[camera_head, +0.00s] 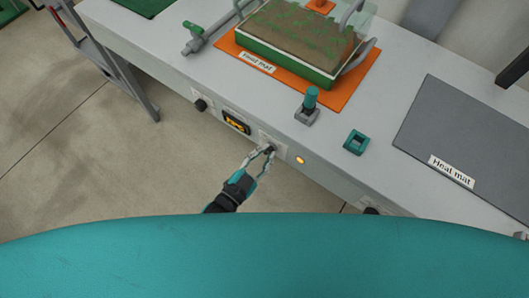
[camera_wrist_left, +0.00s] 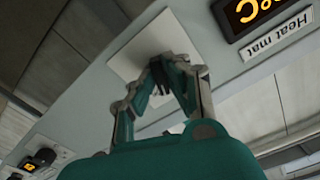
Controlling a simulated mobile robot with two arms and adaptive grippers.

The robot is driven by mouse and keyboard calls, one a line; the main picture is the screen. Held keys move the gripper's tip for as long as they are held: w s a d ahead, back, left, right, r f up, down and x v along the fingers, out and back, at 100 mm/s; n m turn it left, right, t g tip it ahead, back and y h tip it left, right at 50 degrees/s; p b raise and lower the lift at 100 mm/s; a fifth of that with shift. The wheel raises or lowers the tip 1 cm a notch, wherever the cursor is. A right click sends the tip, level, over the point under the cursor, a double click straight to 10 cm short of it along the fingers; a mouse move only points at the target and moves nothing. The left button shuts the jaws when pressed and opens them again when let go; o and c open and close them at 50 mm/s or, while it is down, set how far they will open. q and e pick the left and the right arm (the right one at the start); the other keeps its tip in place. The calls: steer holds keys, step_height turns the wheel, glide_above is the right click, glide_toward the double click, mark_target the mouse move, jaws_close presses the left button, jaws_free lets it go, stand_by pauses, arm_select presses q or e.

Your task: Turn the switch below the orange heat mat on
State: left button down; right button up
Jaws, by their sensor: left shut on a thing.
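The orange heat mat (camera_head: 292,85) lies on the bench top under a green tray of soil. Below it, on the bench's front face, is the switch on its light plate (camera_head: 281,149). My left gripper (camera_head: 268,151) reaches up to the front face and is shut on the switch's dark knob. In the left wrist view the plate (camera_wrist_left: 150,45) shows behind my left fingertips (camera_wrist_left: 168,75), which cover most of the knob, so its exact angle cannot be told. My right gripper is not in view.
A lit amber lamp (camera_head: 300,160) sits right of the switch, and an orange-lit display (camera_head: 236,122) left of it. Another dark knob (camera_head: 201,105) is farther left. A grey heat mat (camera_head: 462,135) lies at right. A teal-topped valve (camera_head: 310,100) and square teal part (camera_head: 356,142) stand on the bench.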

arm_select(q)
steer(key=m, duration=0.4)
steer(key=shift+m, duration=0.4)
stand_by(0.4)
steer(key=c, duration=1.4)
jaws_free()
steer(key=shift+o, duration=0.2)
steer(key=v, duration=1.2)
